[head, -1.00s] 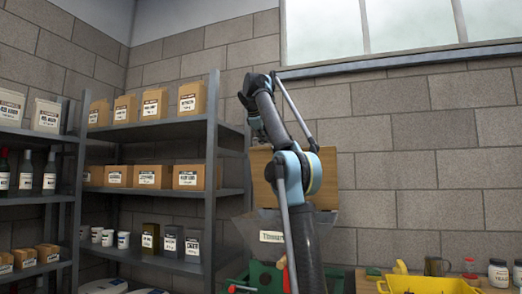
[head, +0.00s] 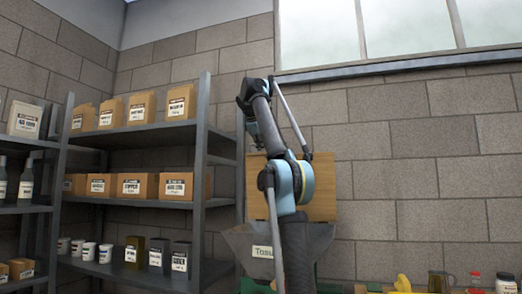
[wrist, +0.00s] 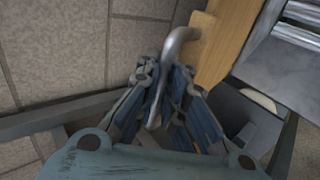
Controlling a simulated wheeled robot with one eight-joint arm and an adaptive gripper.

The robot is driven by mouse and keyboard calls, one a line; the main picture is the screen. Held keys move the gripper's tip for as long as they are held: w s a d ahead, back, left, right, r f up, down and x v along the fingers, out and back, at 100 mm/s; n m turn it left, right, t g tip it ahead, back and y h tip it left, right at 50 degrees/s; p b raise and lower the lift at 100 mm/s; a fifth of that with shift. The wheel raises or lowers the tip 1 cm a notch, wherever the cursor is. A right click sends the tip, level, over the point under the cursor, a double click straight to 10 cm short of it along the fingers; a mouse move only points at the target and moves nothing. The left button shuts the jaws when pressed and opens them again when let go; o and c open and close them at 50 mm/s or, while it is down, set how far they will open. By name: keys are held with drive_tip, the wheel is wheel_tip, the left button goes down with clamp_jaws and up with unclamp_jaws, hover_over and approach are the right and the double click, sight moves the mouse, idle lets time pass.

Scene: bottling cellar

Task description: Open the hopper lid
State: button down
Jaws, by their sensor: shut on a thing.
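The hopper (head: 322,236) is a grey sloped bin with a white label, partly hidden behind my arm. Its wooden lid (head: 325,190) stands raised above the bin, against the block wall. In the wrist view a tan wooden edge of the lid (wrist: 222,45) shows at the upper right. A curved metal handle (wrist: 180,38) runs from the lid down between my fingers. My gripper (wrist: 167,85) is shut on this handle. In the head view my arm hides the gripper and the handle.
Metal shelves (head: 205,150) with boxes and cups stand to the left of the hopper. A yellow object (head: 402,283), a mug and jars show at the lower right. The block wall (head: 420,190) and a window are close behind.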

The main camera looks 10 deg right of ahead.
drive_tip(key=c, duration=1.7)
unclamp_jaws()
drive_tip(key=shift+a, duration=0.2)
drive_tip(key=shift+d, duration=0.1)
drive_tip(key=shift+s+r, duration=0.1)
drive_tip(key=s+a+r, duration=0.1)
drive_tip(key=s+a, duration=0.5)
drive_tip(key=s, duration=0.6)
drive_tip(key=shift+s+a+r, duration=0.15)
drive_tip(key=shift+s+r, duration=0.1)
drive_tip(key=shift+r, duration=0.1)
